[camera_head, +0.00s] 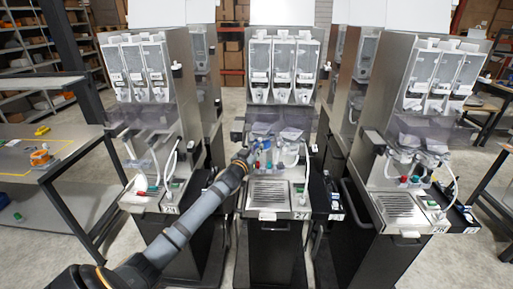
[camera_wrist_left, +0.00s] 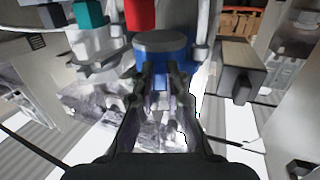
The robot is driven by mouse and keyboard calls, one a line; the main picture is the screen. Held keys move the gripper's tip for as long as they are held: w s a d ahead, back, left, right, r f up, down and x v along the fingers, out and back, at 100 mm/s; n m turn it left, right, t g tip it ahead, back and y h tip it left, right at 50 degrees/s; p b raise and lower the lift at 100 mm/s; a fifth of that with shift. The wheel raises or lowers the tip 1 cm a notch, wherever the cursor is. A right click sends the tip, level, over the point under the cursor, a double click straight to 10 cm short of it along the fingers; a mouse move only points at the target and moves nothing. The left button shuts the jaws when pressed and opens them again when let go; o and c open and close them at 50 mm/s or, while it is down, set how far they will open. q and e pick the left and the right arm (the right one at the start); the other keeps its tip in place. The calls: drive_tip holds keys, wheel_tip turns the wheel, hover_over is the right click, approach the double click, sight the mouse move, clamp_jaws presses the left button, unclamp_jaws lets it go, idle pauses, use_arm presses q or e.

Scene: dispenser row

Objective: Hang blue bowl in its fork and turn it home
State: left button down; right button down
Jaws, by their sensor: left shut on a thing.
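The blue bowl (camera_wrist_left: 155,66) is a short blue cylinder with a grey face, at the upper middle of the left wrist view. My left gripper (camera_wrist_left: 162,82) is shut on it, one dark finger on each side. In the head view my left gripper (camera_head: 249,156) is at the front of the middle dispenser (camera_head: 284,120), below its three clear hoppers and above its drip tray. The bowl is small and partly hidden there. I cannot make out the fork or whether the bowl sits in it. My right gripper is not in view.
A red part (camera_wrist_left: 140,14) and a teal part (camera_wrist_left: 90,14) are close to the bowl, with pale tubes beside them. Similar dispensers stand on the left (camera_head: 150,75) and right (camera_head: 435,85). A table (camera_head: 60,150) is at far left.

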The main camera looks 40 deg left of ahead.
use_arm(q)
drive_tip(key=shift+a+r+h+p, duration=0.2)
drive_tip(key=shift+h+p, duration=0.1)
drive_tip(key=shift+p, duration=0.65)
drive_tip(key=shift+f+m+b, duration=0.25)
drive_tip(key=shift+m+b, duration=0.05)
drive_tip(key=shift+s+a+r+m+h+b, duration=0.15)
drive_tip(key=shift+h+b, duration=0.25)
drive_tip(key=shift+b, duration=1.35)
drive_tip(key=shift+w+a+f+m+h+b, duration=0.1)
drive_tip(key=shift+m+h+b, duration=0.25)
drive_tip(key=shift+b, duration=1.4)
drive_tip(key=shift+r, duration=0.1)
drive_tip(key=shift+a+m+h+b, duration=0.3)
drive_tip(key=shift+h+b, duration=0.35)
drive_tip(key=shift+b, duration=0.6)
